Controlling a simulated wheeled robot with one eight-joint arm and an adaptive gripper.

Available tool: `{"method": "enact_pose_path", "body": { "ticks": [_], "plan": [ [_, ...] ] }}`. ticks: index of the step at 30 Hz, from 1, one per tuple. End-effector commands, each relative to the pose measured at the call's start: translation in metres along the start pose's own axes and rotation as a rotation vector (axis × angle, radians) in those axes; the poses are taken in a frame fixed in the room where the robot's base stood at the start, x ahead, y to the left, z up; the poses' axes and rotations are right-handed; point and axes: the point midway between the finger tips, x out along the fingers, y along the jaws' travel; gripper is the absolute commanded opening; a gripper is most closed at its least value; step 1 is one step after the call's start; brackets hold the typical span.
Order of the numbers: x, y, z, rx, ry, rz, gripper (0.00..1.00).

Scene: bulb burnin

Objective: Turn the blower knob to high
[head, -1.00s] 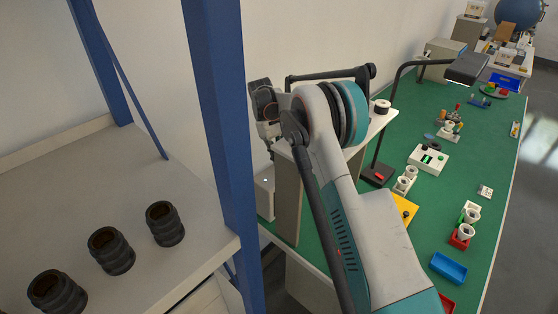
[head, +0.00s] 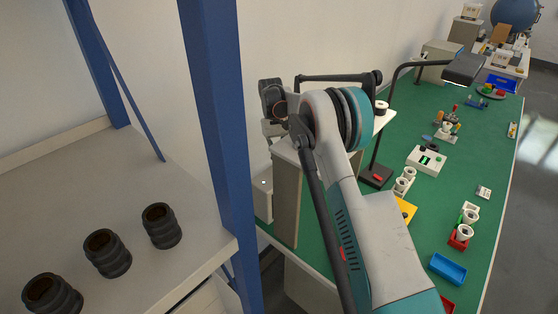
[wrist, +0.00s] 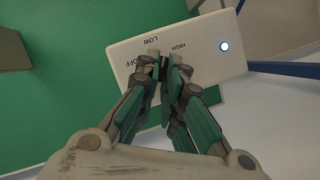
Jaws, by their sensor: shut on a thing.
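The blower's white control panel (wrist: 120,48) fills the middle of the wrist view, tilted in the picture. It bears the marks OFF at left, LOW at upper middle and HIGH to the right, with a lit bluish-white lamp (wrist: 225,46) near its right end. My gripper (wrist: 165,66) is at the panel just below these marks, shut on the knob. The fingers hide most of the knob, so I cannot tell its exact setting. In the head view a white box with a small light (head: 263,196) shows low behind my arm; my gripper is hidden there.
A blue rack post (head: 215,120) and a shelf with black ribbed sleeves (head: 107,253) stand close at left. A green bench (head: 440,215) with a lamp (head: 464,69), trays and small parts runs along the right. A small raised shelf (head: 285,155) stands by my arm.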

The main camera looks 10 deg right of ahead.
Motion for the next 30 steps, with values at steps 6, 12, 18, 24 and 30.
{"method": "enact_pose_path", "body": {
  "ticks": [6, 12, 18, 24, 30],
  "plan": [
    [0.000, 0.000, -0.001, -0.001, 0.002, 0.000, 0.00],
    [0.000, 0.000, 0.000, -0.001, 0.001, 0.001, 0.28],
    [0.000, 0.000, 0.000, -0.001, 0.001, 0.001, 0.28],
    [-0.012, 0.000, 0.000, -0.001, 0.001, 0.001, 0.28],
    [-0.047, 0.000, -0.001, -0.002, 0.001, 0.001, 0.28]
  ]
}}
